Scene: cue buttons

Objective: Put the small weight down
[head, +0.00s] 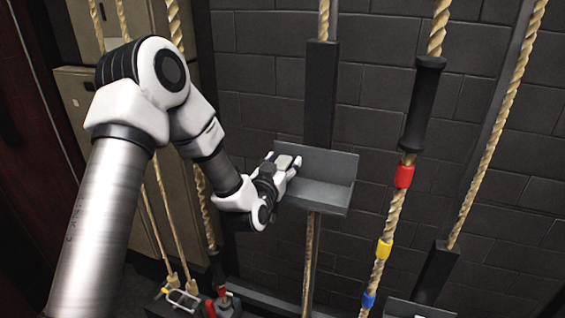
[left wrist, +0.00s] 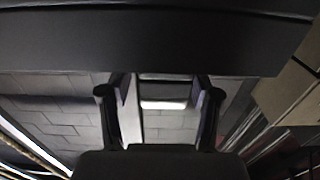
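A small grey block, which looks like the small weight (head: 284,161), sits between the fingers of my left gripper (head: 283,164). In the left wrist view the weight (left wrist: 165,92) shows as a pale and dark block spanning the gap between the fingertips, and the gripper (left wrist: 166,100) appears shut on it. The gripper is over the left part of a grey metal tray (head: 325,170) with a raised back. I cannot tell whether the weight touches the tray floor. My right gripper is not in view.
Ropes hang around the tray. One rope on the right has a black sleeve (head: 423,104) and red (head: 404,176), yellow (head: 383,249) and blue (head: 368,299) bands. A dark brick wall (head: 260,60) stands behind. The right part of the tray is empty.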

